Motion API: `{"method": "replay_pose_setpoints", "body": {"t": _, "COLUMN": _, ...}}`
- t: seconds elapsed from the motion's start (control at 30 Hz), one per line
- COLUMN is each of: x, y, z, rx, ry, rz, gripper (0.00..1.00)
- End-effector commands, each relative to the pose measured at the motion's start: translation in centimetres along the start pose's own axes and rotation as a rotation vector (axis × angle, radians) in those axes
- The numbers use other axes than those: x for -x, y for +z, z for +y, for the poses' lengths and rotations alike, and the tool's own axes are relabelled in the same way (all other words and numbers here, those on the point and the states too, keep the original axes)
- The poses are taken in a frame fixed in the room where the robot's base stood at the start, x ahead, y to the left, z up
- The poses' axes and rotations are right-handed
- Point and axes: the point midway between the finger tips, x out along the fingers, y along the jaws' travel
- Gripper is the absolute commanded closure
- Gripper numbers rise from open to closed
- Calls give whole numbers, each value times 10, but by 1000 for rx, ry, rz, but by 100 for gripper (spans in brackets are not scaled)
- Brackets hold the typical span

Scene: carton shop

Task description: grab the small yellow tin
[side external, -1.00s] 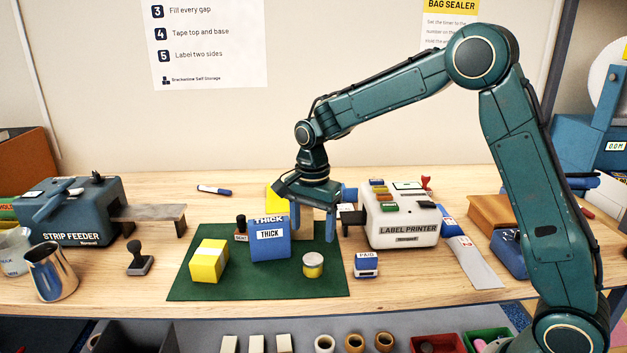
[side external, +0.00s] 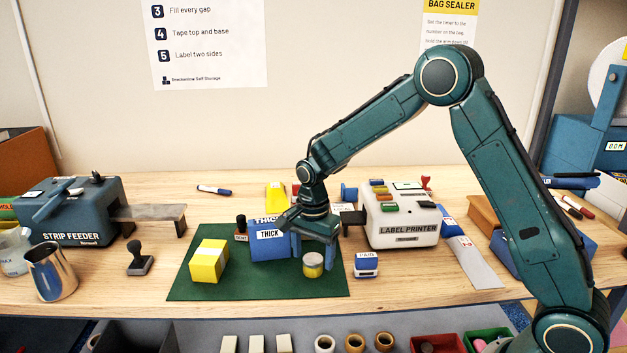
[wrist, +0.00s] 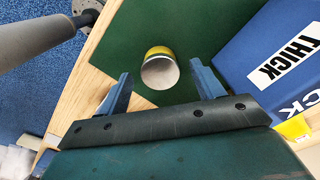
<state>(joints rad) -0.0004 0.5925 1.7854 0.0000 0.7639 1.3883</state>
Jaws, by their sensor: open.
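The small yellow tin (side external: 313,265) stands upright on the green mat (side external: 220,288), with a pale band and a light top. In the wrist view the tin (wrist: 160,70) lies just beyond the fingertips, between the two fingers and a little nearer the left one's side of the gap's middle. My gripper (side external: 314,257) is open and empty, low over the mat beside the blue THICK box. Its fingers (wrist: 160,82) reach toward the tin, and I see no contact with it. The side view partly hides how the far finger stands.
The blue THICK box (side external: 270,246) stands close left of my gripper; it is large at the right in the wrist view (wrist: 275,60). A yellow box (side external: 209,262) is farther left. The PAID stamp (side external: 366,265) and label printer (side external: 402,225) are to the right. The mat's front is clear.

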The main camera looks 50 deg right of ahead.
Motion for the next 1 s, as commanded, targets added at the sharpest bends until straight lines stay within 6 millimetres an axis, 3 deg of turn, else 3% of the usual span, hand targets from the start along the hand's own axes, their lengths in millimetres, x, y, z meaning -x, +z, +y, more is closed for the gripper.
{"method": "replay_pose_setpoints", "body": {"t": 0.23, "x": -23, "y": 0, "z": 0, "rx": 0, "ry": 1, "rz": 0, "gripper": 33}}
{"method": "replay_pose_setpoints", "body": {"t": 0.77, "x": -24, "y": 0, "z": 0, "rx": 0, "ry": 0, "rz": 0, "gripper": 33}}
{"method": "replay_pose_setpoints", "body": {"t": 1.0, "x": -24, "y": 0, "z": 0, "rx": 0, "ry": 0, "rz": 0, "gripper": 78}}
